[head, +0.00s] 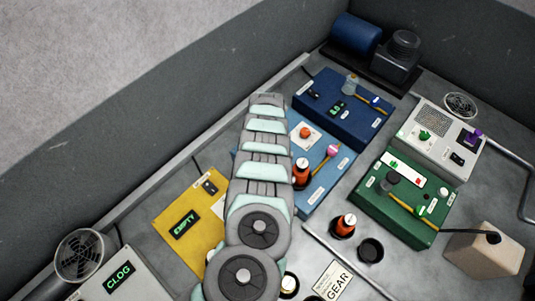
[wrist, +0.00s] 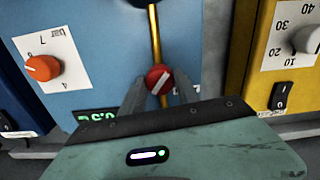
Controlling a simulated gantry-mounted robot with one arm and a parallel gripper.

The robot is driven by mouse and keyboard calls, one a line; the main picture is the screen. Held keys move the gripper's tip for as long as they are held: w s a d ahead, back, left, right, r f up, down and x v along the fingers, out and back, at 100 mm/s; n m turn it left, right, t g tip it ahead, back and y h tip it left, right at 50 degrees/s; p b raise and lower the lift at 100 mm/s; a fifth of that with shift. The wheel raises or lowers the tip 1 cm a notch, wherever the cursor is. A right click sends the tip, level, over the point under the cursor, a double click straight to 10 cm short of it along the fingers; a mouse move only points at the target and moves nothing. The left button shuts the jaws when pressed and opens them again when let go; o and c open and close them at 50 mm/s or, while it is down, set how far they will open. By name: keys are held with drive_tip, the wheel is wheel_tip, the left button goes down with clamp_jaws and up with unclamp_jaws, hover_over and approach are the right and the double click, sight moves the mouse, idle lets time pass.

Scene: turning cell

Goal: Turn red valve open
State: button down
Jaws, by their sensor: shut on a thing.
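The red valve (wrist: 159,79) is a round red knob with a white stripe, on a brass pipe (wrist: 154,32) that runs up the light blue panel (wrist: 90,25) in the wrist view. The stripe is tilted from the pipe's line. My gripper (wrist: 160,90) is shut on the red valve, one finger on each side of it. In the head view my arm covers the red valve and my gripper; part of the light blue panel (head: 318,193) shows to the right of the arm.
An orange dial (wrist: 43,68) sits left of the valve. A yellow panel (wrist: 248,75) with a white dial (wrist: 306,39) and a black switch (wrist: 281,96) stands close on the right. A green display (wrist: 95,115) is partly hidden by my gripper. A pink knob (head: 333,151) is nearby.

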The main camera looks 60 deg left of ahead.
drive_tip(key=n+b, duration=0.3)
drive_tip(key=shift+w+f+n+b, duration=0.1)
drive_tip(key=shift+f+n+b, duration=0.15)
drive_tip(key=shift+n+b, duration=0.05)
drive_tip(key=shift+r+n+b, duration=0.15)
drive_tip(key=shift+n+b, duration=1.4)
drive_tip(key=shift+n, duration=0.35)
drive_tip(key=c, duration=0.9)
unclamp_jaws()
drive_tip(key=shift+r, duration=0.1)
wheel_tip(320, 180, up, 11)
drive_tip(key=shift+p, duration=0.4)
